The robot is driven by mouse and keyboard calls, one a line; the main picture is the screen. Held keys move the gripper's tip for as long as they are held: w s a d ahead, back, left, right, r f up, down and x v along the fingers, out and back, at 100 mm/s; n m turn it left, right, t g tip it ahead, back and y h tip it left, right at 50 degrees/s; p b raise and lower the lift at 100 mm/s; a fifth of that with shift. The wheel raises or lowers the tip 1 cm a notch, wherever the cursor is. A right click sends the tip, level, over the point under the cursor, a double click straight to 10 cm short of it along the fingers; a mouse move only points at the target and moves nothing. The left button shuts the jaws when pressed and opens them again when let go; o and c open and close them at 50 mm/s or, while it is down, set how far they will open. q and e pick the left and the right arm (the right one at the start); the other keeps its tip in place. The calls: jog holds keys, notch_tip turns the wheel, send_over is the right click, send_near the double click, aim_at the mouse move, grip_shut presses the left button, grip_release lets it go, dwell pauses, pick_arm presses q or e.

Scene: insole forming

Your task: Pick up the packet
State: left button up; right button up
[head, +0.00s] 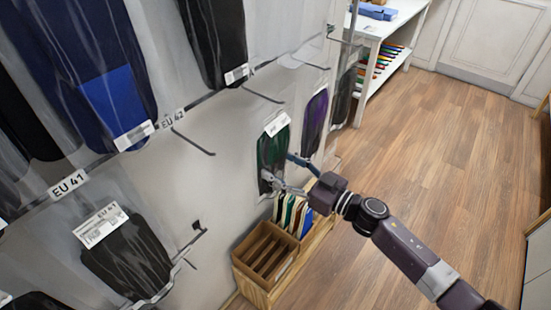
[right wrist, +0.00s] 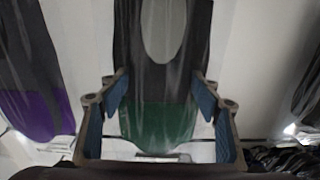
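The packet (head: 268,153) is a clear bag holding a dark green and black insole with a white label at its top. It hangs against the wall in the head view. In the right wrist view the packet (right wrist: 158,118) fills the middle, with black and green parts and a pale oval. My right gripper (head: 288,172) is at the packet's right side in the head view. In the right wrist view its two blue-padded fingers (right wrist: 160,95) are spread, one at each side edge of the packet. Whether they touch it is unclear. My left gripper is not in view.
A purple packet (head: 314,122) hangs close beside, and also shows in the right wrist view (right wrist: 42,115). Bare hooks (head: 195,142) stick out from the wall. A wooden bin (head: 263,260) and upright insoles (head: 292,213) stand below. The wood floor is clear at right.

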jog(key=c, duration=0.6)
jog(key=shift+r, duration=0.15)
